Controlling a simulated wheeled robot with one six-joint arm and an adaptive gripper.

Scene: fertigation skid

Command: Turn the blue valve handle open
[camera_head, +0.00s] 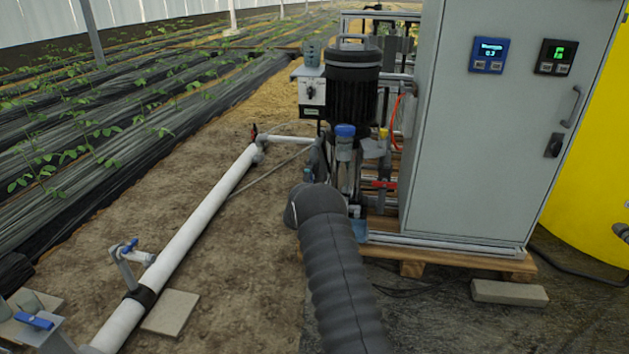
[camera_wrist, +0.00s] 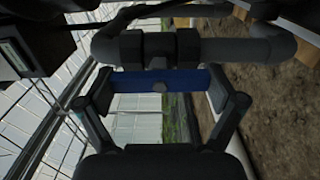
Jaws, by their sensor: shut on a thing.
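The blue valve handle (camera_wrist: 185,79) is a flat bar with a bolt at its middle, seen close up in the wrist view. It sits in front of a dark grey valve body and pipe (camera_wrist: 160,45), and the bar looks roughly in line with that pipe. My gripper (camera_wrist: 160,82) is shut on the handle, one finger at each end of the bar. In the head view my dark arm reaches forward to the left side of the pump skid, and it hides most of the gripper and the held handle.
A black pump motor (camera_head: 353,85) and a grey control cabinet (camera_head: 485,130) stand on a wooden pallet (camera_head: 515,267). A white pipe (camera_head: 195,225) runs along the soil, with a small blue-handled valve (camera_head: 130,245). Another blue handle (camera_head: 35,321) is at lower left. Bare soil lies left of my arm.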

